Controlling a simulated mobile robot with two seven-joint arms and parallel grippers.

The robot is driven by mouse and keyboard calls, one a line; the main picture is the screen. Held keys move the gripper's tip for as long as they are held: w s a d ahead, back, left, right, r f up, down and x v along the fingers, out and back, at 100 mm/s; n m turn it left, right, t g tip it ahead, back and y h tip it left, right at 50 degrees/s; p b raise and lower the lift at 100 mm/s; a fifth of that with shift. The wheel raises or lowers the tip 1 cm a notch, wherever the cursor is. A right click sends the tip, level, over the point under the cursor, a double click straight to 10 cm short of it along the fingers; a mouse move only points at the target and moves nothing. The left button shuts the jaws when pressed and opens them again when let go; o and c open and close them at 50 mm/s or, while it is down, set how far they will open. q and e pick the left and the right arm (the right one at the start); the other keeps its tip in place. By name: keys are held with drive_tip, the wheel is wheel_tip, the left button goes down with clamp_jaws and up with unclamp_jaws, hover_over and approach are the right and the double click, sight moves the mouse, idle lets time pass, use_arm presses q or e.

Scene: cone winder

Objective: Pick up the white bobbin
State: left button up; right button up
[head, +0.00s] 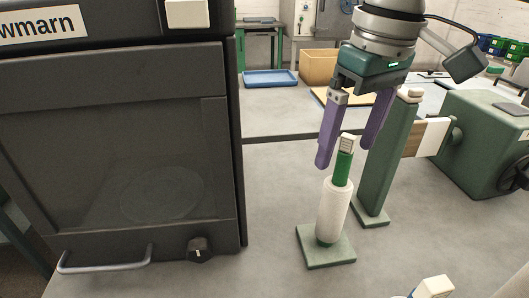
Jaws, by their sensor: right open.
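The white bobbin (332,212) stands nearly upright on a green square base (328,252). Its body is white, with green showing at the bottom and a green tube with a pale tip above. My right gripper (345,156), with two purple fingers, comes down from above over the top of the bobbin. Its fingers are apart, one to the left of the tube's top and one to the right. I cannot tell whether either finger touches it. My left gripper is not in view.
A green post (386,165) stands close behind the bobbin to the right, beside a green machine (482,140). A large dark cabinet (120,140) with a handle fills the left. A blue tray (270,78) and a cardboard box (318,66) lie farther back. The grey surface left of the bobbin is clear.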

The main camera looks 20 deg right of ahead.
sight(338, 189)
drive_tip(key=f, duration=0.4)
drive_tip(key=shift+w+d+f, duration=0.15)
drive_tip(key=shift+w+f, duration=0.15)
drive_tip(key=shift+f, duration=0.05)
drive_tip(key=c, duration=1.2)
